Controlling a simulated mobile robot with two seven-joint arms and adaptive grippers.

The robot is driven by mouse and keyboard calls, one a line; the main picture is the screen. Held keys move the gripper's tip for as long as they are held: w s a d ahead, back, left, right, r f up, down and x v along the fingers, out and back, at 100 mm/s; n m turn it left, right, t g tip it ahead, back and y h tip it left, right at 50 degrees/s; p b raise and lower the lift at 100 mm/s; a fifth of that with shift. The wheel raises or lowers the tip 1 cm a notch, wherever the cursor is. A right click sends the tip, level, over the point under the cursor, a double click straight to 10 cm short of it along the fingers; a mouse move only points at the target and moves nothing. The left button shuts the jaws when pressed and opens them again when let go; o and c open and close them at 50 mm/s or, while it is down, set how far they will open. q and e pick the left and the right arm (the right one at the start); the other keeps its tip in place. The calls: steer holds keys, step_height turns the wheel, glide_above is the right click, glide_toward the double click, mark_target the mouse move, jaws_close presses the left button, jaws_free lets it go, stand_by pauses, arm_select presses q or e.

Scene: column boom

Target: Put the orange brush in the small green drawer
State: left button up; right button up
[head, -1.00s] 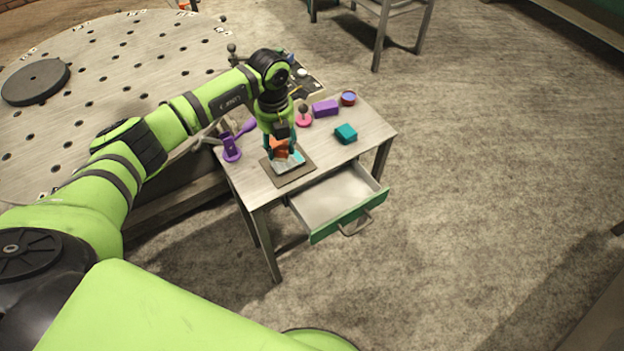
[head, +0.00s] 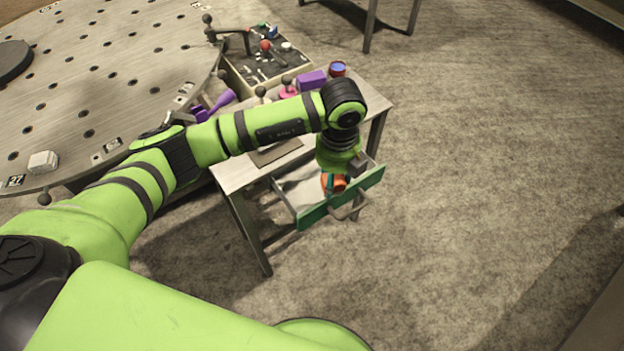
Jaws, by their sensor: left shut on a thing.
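The small green drawer (head: 313,217) stands pulled open at the front of the small table (head: 232,177). My left gripper (head: 334,187) points down at the drawer's opening, near its right part behind the green front. It is shut on the orange brush (head: 338,182), of which only a small orange part shows. I cannot tell whether the brush touches the drawer floor. My right gripper is not in view.
A big round perforated table (head: 110,75) is at the left. Floor on the right is clear.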

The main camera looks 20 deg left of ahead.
arm_select(q)
steer(key=a+f, duration=0.1)
steer(key=a, duration=0.1)
steer(key=w+a+f, duration=0.1)
steer(key=a, duration=0.1)
steer(key=a+f, duration=0.2)
steer(key=shift+w+a+p, duration=0.1)
steer(key=shift+w+p, duration=0.3)
steer(key=shift+f, duration=1.95)
steer(key=shift+f, duration=0.15)
steer(key=o, duration=1)
step_height(320, 180, up, 12)
steer(key=shift+r+b, duration=0.2)
steer(key=shift+b, duration=0.2)
